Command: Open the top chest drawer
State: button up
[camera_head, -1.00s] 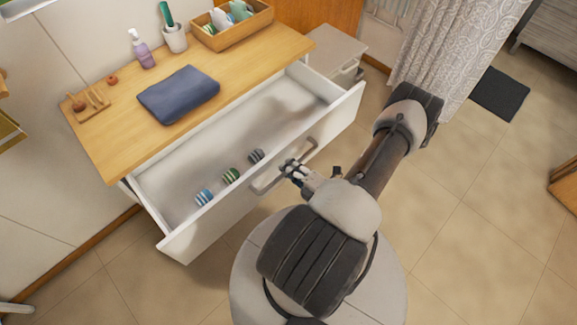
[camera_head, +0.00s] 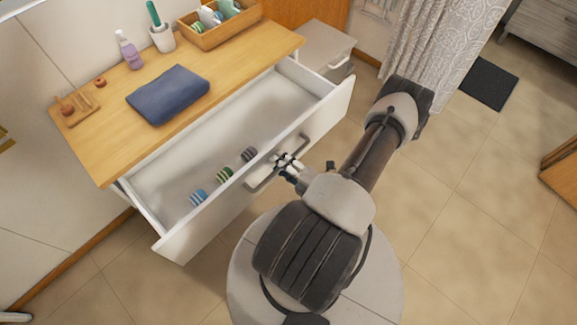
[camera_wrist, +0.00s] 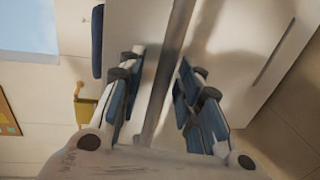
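The top chest drawer (camera_head: 318,110) is pulled well out from the chest (camera_head: 232,62), with its white interior exposed. Several striped rolled items (camera_head: 223,174) lie inside near the front. Its grey bar handle (camera_head: 262,183) is on the outer face of the front panel. My gripper (camera_head: 287,164) is at the handle's middle. In the wrist view, the fingers of my gripper (camera_wrist: 160,95) are apart, with the grey handle bar (camera_wrist: 165,70) running between them. Gaps show beside the bar, so the gripper looks open around it. Firm contact is not visible.
On the wooden top are a folded blue towel (camera_head: 168,94), a purple pump bottle (camera_head: 129,50), a white cup (camera_head: 162,38) and a wooden tray (camera_head: 225,27). A small white cabinet (camera_head: 325,48) stands right of the chest.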

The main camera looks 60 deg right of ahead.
jog(key=v, duration=1.2)
dwell(0.3)
